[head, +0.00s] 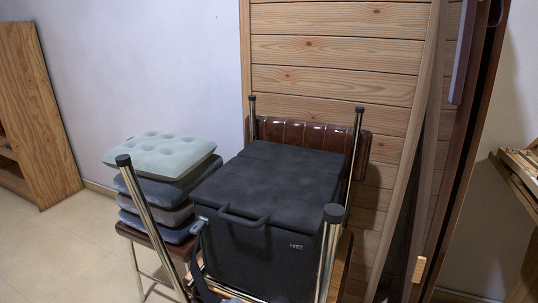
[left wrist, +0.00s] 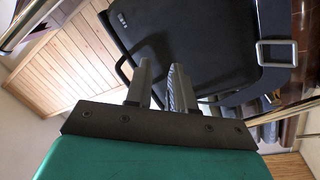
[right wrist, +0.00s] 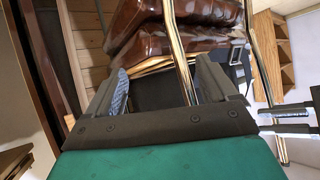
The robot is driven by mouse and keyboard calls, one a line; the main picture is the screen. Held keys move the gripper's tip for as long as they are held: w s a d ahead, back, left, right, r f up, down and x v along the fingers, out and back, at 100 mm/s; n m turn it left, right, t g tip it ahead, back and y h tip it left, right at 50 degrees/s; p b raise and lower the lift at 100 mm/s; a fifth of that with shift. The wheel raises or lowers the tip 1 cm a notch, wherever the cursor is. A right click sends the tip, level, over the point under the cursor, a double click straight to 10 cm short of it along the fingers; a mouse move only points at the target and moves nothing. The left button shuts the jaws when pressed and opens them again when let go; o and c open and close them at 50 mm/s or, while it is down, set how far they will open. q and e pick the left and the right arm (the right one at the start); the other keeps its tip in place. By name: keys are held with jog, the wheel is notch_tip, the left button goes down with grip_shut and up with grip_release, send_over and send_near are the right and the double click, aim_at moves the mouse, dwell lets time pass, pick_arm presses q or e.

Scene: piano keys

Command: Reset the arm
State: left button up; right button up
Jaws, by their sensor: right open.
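The task names no object apart from the arm. Neither gripper nor arm shows in the head view. In the left wrist view my left gripper (left wrist: 162,72) has its fingers close together with a narrow empty gap, near a black box (left wrist: 185,40). In the right wrist view my right gripper (right wrist: 160,78) is open. A chrome leg (right wrist: 172,40) shows between its fingers; I cannot tell whether it is between them or behind. Two dark fingers at that view's right edge look like my left gripper (right wrist: 290,121).
The black box (head: 268,215) sits among upright chrome legs (head: 150,215) of an upturned chair. Stacked cushions (head: 160,155) stand to its left. A plank panel (head: 335,60) is behind, a wooden shelf (head: 45,120) far left. Floor (head: 80,245) is clear at left.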

pick_arm(q)
jog(key=s+a+f+m+g+y, duration=0.3)
jog(key=f+m, duration=0.1)
jog(key=f, duration=0.2)
jog(key=s+a+f+m+g+y, duration=0.2)
jog(key=a+f+m+g+y, duration=0.1)
jog(key=f+g, duration=0.15)
jog(key=s+a+r+p, duration=0.1)
jog(key=a+r+p, duration=0.1)
jog(key=r+p, duration=0.4)
jog(key=s+a+r+y+p, duration=0.1)
jog(key=r+p, duration=0.6)
jog(key=p, duration=0.8)
jog(key=shift+a+t, duration=0.45)
jog(key=shift+a, duration=0.35)
pick_arm(e)
jog(key=s+d+r, duration=0.1)
jog(key=d+r, duration=0.1)
jog(key=r, duration=0.5)
jog(key=s+d+r+h, duration=0.1)
jog(key=d+r, duration=0.1)
jog(key=r, duration=0.5)
jog(key=shift+d+r+h, duration=0.15)
jog(key=shift+d+h, duration=0.1)
jog(key=shift+h, duration=0.05)
